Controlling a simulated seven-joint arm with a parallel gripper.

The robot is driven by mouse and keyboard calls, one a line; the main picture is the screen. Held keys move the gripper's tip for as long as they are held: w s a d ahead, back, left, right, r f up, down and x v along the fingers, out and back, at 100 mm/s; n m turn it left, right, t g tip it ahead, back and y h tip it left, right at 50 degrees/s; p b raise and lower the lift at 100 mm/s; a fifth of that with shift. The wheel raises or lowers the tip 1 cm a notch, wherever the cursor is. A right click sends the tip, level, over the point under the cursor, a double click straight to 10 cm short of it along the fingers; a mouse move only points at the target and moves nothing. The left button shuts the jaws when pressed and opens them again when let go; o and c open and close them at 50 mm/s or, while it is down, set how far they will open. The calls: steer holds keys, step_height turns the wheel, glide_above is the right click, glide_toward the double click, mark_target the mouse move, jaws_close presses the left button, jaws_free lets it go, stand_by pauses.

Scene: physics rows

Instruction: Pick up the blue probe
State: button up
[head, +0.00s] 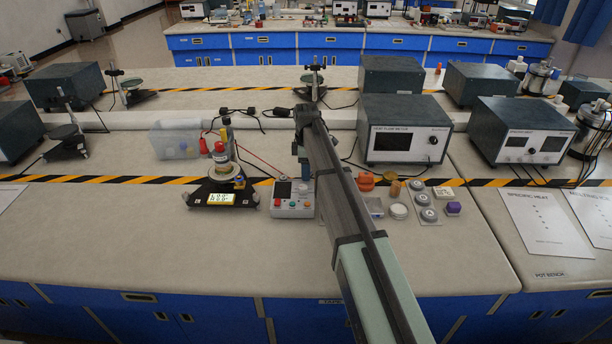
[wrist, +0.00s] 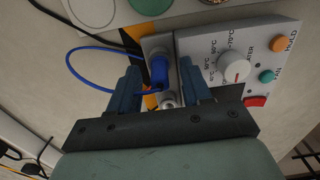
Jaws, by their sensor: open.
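The blue probe (wrist: 158,72) shows in the wrist view as a short blue cylinder with a thin blue cable curling off to the left. It sits at a grey holder (wrist: 150,44) beside the control box (wrist: 240,65). My gripper (wrist: 160,78) is open, with one finger on each side of the probe; I cannot tell whether either finger touches it. In the head view my gripper (head: 303,125) is small and seen beyond my arm, which hides the probe. The control box (head: 292,198) shows there left of my arm.
A black stand with a lit display (head: 222,198) is left of the control box. Right of my arm are an orange object (head: 365,181), small round weights (head: 427,200) and a heat-flow meter box (head: 405,137). The bench front is clear.

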steer(key=shift+f, duration=0.2)
jaws_close()
stand_by(0.3)
step_height(320, 180, up, 9)
steer(key=shift+f, duration=0.1)
steer(key=shift+a+r, duration=0.25)
steer(key=shift+r, duration=0.1)
steer(key=s+a+r+m, duration=0.2)
steer(key=s+a, duration=0.2)
steer(key=a, duration=0.6)
steer(key=s+a+r+m, duration=0.2)
steer(key=s+a, duration=0.1)
steer(key=a, duration=0.7)
steer(key=shift+s+a, duration=0.25)
steer(key=shift+s, duration=0.15)
